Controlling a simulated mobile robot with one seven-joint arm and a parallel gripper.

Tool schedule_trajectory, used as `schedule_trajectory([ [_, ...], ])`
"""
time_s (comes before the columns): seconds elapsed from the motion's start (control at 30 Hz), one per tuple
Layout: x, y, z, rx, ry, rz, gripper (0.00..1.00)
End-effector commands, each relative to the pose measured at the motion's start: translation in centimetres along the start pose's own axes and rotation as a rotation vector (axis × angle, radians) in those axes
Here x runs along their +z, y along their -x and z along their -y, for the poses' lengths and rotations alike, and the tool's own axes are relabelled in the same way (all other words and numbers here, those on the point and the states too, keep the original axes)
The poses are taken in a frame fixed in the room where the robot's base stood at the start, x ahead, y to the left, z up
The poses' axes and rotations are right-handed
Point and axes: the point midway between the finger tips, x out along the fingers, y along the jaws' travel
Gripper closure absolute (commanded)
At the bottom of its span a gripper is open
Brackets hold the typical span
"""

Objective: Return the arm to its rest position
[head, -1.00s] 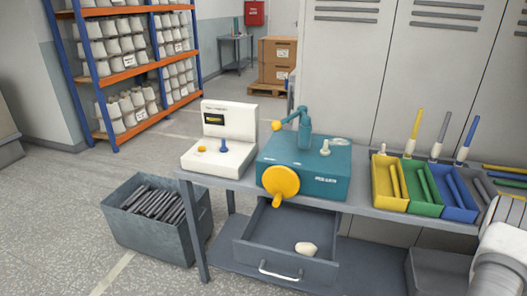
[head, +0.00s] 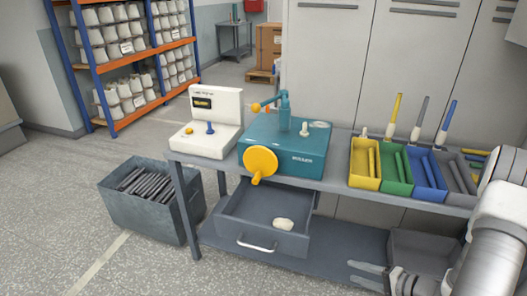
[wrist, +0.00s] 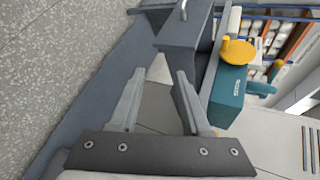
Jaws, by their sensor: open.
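My gripper (head: 368,277) is at the lower right of the head view, in front of the bench and low, near the lower shelf. Its two fingers are apart with nothing between them. In the wrist view my gripper (wrist: 158,97) is open and empty, and the picture is turned on its side. My white and grey arm comes in from the right edge of the head view. The open drawer (head: 240,226) and the teal machine (head: 300,155) lie to the left of the gripper, apart from it.
The bench (head: 335,183) carries a white tester (head: 224,104) and yellow, green, blue and grey trays. A pale lump (head: 284,224) lies in the drawer. A dark bin (head: 148,214) of rods stands on the floor at left. The floor in front is clear.

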Motion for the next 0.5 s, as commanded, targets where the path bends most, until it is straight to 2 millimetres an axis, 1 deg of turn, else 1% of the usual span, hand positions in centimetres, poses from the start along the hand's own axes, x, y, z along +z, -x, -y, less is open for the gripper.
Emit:
schedule_trajectory([
  [0.03, -1.1, 0.2, 1.7, 0.041, 0.077, -0.044, 0.53],
  [0.17, -4.2, 1.1, 5.5, 0.164, 0.272, -0.17, 0.53],
  [0.23, -5.5, 1.8, 7.7, 0.232, 0.37, -0.235, 0.53],
  [0.37, -7.2, 3.6, 12.1, 0.354, 0.524, -0.345, 0.53],
  [0.4, -7.5, 4.2, 13.5, 0.392, 0.566, -0.376, 0.53],
  [0.47, -7.7, 5.2, 15.6, 0.446, 0.623, -0.418, 0.53],
  [0.5, -7.7, 6.0, 16.9, 0.481, 0.656, -0.444, 0.53],
])
